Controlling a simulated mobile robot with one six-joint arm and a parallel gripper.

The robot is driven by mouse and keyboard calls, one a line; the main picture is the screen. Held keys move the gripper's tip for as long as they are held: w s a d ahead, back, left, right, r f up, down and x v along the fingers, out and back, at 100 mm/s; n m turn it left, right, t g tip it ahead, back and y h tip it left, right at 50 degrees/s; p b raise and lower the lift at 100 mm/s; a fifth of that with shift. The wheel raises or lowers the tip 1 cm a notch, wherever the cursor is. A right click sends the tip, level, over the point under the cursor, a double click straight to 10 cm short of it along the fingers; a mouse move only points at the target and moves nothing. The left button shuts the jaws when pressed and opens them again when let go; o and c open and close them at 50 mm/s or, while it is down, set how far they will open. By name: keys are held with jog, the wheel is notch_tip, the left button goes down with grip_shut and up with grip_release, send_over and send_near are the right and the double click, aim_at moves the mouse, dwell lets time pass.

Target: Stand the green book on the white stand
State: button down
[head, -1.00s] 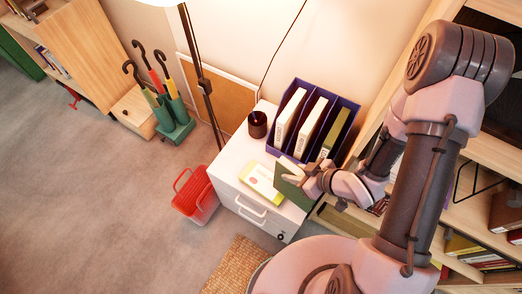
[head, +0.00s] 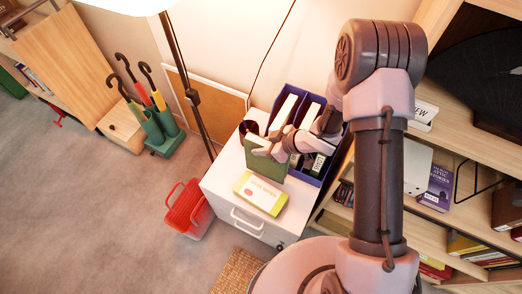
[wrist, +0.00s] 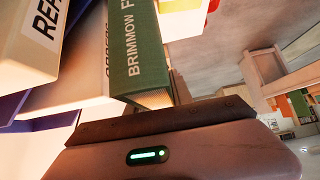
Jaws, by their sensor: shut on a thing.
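The green book (head: 265,160) is in my gripper (head: 280,146), held upright above the white drawer cabinet's top. Its spine, lettered "BRIMMOW F…", shows in the wrist view (wrist: 140,50) just beyond the gripper (wrist: 150,112), whose fingertips are not clear. I cannot tell whether the book touches anything beneath it. A white upright panel (head: 417,168) stands on the wooden shelf at right, beside a purple book; it may be the white stand, but I cannot be sure.
The white cabinet (head: 222,180) bears a yellow-and-white box (head: 260,193), a dark cup (head: 248,127) and a blue file rack (head: 327,168) with binders, close behind my gripper. A lamp pole (head: 190,90) stands left. A red basket (head: 188,212) is on the floor.

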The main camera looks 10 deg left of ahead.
jog(key=f+b, duration=0.2)
jog(key=f, duration=0.1)
jog(key=shift+w+a+f, duration=0.15)
jog(key=shift+w+f, duration=0.1)
jog(key=shift+w, duration=0.15)
jog(key=shift+f, duration=0.15)
jog(key=c, duration=1.1)
grip_release()
